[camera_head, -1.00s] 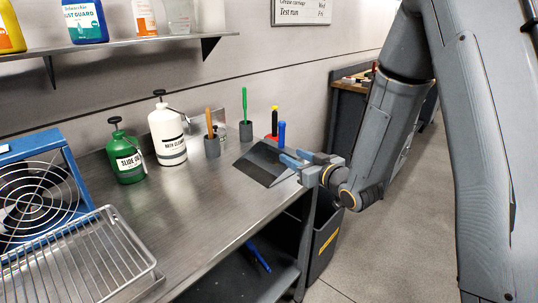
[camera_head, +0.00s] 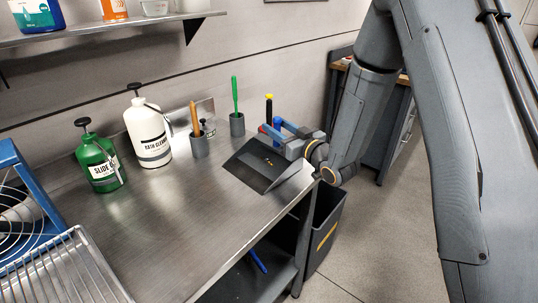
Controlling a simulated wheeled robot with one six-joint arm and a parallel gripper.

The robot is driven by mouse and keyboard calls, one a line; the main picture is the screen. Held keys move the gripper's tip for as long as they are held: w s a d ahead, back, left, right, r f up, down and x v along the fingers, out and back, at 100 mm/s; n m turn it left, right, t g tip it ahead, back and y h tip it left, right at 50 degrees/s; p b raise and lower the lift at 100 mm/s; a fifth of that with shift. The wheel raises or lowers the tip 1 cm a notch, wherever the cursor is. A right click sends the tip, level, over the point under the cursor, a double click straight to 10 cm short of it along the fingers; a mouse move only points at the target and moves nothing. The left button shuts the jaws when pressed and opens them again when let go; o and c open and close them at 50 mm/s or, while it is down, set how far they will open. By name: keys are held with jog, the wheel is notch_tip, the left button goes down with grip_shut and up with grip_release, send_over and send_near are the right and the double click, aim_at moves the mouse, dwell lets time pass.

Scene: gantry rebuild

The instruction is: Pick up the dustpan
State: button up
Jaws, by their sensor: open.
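The dustpan (camera_head: 250,170) is a dark, wedge-shaped pan lying on the metal bench near its right end, with a few small yellowish bits on it. An upright blue handle (camera_head: 277,123) shows at its back edge. My gripper (camera_head: 274,127) has blue fingers and reaches in from the right, above the pan's back right side. The jaws are open, and the blue handle appears at or between the fingers. I cannot tell whether they touch it. The gripper body hides part of the pan's back edge.
A yellow-topped dark tool (camera_head: 269,106) stands just behind the gripper. Holders with a green brush (camera_head: 235,95) and a wooden-handled tool (camera_head: 196,118) stand left of it. White (camera_head: 147,135) and green (camera_head: 99,163) bottles are further left. The bench front (camera_head: 200,220) is clear.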

aim_at(270, 140)
jog(key=shift+p+x, duration=0.55)
jog(key=shift+x, duration=1.3)
jog(key=shift+s+a, duration=0.1)
jog(key=c, duration=0.9)
jog(key=shift+r, duration=0.1)
grip_shut()
jog(key=shift+r, duration=0.1)
